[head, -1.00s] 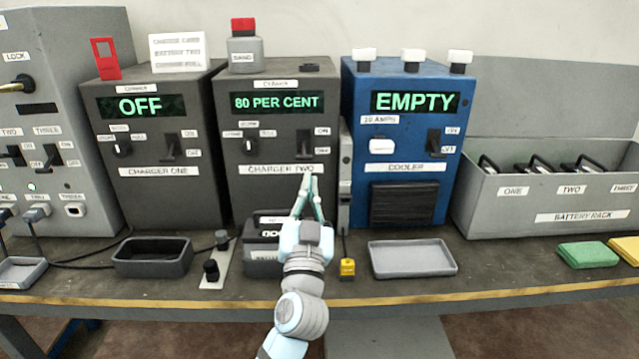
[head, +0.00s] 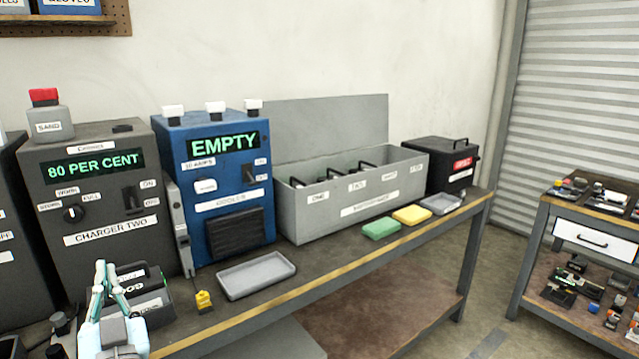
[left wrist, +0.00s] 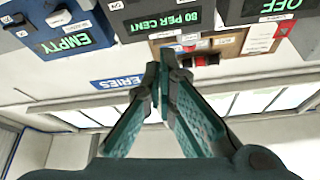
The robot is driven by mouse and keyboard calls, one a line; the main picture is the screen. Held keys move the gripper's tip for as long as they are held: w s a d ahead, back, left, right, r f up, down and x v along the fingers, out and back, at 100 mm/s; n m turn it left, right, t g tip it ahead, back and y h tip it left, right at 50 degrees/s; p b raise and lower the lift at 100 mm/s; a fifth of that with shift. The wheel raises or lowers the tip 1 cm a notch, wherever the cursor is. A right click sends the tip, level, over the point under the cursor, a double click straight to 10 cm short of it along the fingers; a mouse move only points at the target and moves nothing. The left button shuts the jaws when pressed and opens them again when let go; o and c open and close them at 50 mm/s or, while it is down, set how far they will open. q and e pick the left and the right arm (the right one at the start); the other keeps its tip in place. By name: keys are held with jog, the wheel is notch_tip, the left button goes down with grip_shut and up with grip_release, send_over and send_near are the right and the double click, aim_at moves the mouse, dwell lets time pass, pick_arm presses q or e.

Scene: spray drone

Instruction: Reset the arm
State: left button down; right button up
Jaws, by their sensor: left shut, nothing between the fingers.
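My left gripper (head: 108,280) is at the lower left of the head view, in front of charger two (head: 95,185), over a dark box (head: 153,300) on the bench. In the left wrist view its teal fingers (left wrist: 163,75) meet at the tips with nothing between them. That view is upside down, with the charger displays along its top edge. Charger two reads 80 PER CENT, and the blue cooler (head: 212,185) beside it reads EMPTY. My right gripper shows in neither view.
A grey tray (head: 257,290) and a yellow tag (head: 203,301) lie on the bench (head: 340,290). The battery rack (head: 300,218) stands right of the cooler, with green (head: 381,228) and yellow (head: 411,214) pads before it. A tool cart (head: 590,237) stands at the far right, across open floor.

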pick_arm(q)
jog(key=s+d+f+m+g+h, duration=0.1)
jog(key=s+f+g+h, duration=0.35)
jog(key=f, duration=0.85)
jog(key=s+f+g+h, duration=0.1)
jog(key=s+f+g, duration=0.5)
jog(key=f, duration=0.6)
jog(key=s+d+f+m+g+h, duration=0.2)
jog(key=s+d+f+g+h, duration=0.15)
jog(key=s+f, duration=0.4)
jog(key=s+d+f+m+g+h, duration=0.2)
jog(key=s+d+f, duration=0.25)
jog(key=s, duration=0.65)
notch_tip(320, 180, down, 12)
jog(key=a+g+p, duration=0.1)
jog(key=p, duration=0.5)
jog(key=s+f+p, duration=0.2)
jog(key=s+f, duration=0.2)
jog(key=s, duration=0.3)
jog(key=s+f+g+p, duration=0.1)
jog(key=s+f+p, duration=0.2)
jog(key=s, duration=0.4)
jog(key=shift+s+a+f+n, duration=0.3)
jog(key=shift+s+a+f, duration=0.15)
jog(key=shift+f, duration=0.3)
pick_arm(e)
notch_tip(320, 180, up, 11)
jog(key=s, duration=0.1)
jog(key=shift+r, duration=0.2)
